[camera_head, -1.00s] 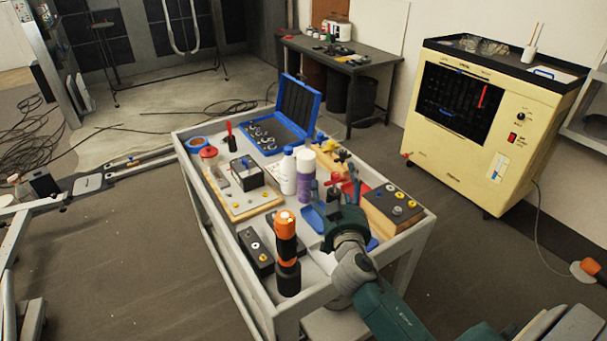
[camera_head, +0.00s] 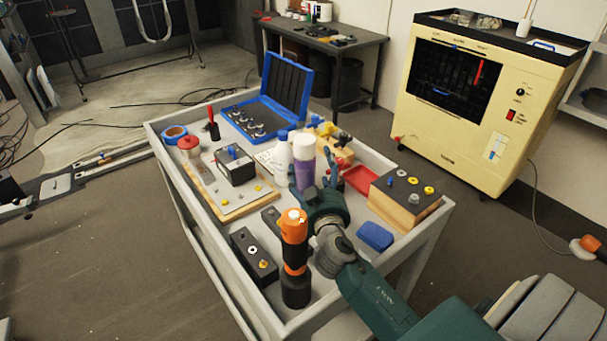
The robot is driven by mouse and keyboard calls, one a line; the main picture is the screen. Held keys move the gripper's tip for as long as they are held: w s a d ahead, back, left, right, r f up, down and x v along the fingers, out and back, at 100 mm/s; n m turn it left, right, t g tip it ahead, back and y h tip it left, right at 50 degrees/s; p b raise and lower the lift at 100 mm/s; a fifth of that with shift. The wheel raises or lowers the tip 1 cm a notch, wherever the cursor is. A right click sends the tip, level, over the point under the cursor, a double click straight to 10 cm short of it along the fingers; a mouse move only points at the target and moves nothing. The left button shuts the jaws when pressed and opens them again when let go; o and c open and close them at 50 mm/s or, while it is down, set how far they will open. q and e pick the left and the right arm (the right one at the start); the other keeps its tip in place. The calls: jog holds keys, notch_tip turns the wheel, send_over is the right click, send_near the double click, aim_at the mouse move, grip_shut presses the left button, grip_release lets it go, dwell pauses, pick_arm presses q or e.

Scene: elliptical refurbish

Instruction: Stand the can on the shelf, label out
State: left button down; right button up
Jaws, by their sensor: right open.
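A spray can (camera_head: 302,181) with a white cap and a purple-and-white label stands upright on the grey cart (camera_head: 430,228), beside a white bottle with a blue cap (camera_head: 282,155). My right gripper (camera_head: 321,180) is open, its fingers just in front of and to the right of the can. The fingers hide part of the can's lower body. I cannot tell whether they touch it. A grey shelf (camera_head: 592,103) shows partly at the right edge; I cannot tell if it is the task's shelf. My left gripper is not in view.
An orange-and-black flashlight (camera_head: 295,270) stands at the cart's near edge, left of my right arm. A wooden block with knobs (camera_head: 405,205), a blue box (camera_head: 375,237) and a red tray (camera_head: 360,180) lie to the right. An open blue case (camera_head: 285,90) is behind.

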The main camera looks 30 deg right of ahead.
aim_at(311, 157)
jog(key=x, duration=0.2)
jog(key=f+x, duration=0.1)
jog(key=x, duration=0.2)
jog(key=shift+w+f, duration=0.15)
jog(key=shift+f+p+x, duration=0.15)
jog(key=shift+p+x, duration=0.3)
jog(key=shift+x, duration=1)
jog(key=shift+f+p+x, duration=0.15)
jog(key=shift+p+x, duration=0.25)
jog(key=shift+x, duration=1.05)
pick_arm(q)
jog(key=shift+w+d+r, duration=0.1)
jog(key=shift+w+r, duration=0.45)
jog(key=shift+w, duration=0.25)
pick_arm(e)
jog(key=shift+c, duration=0.5)
jog(key=shift+r, duration=0.15)
jog(key=c, duration=1.7)
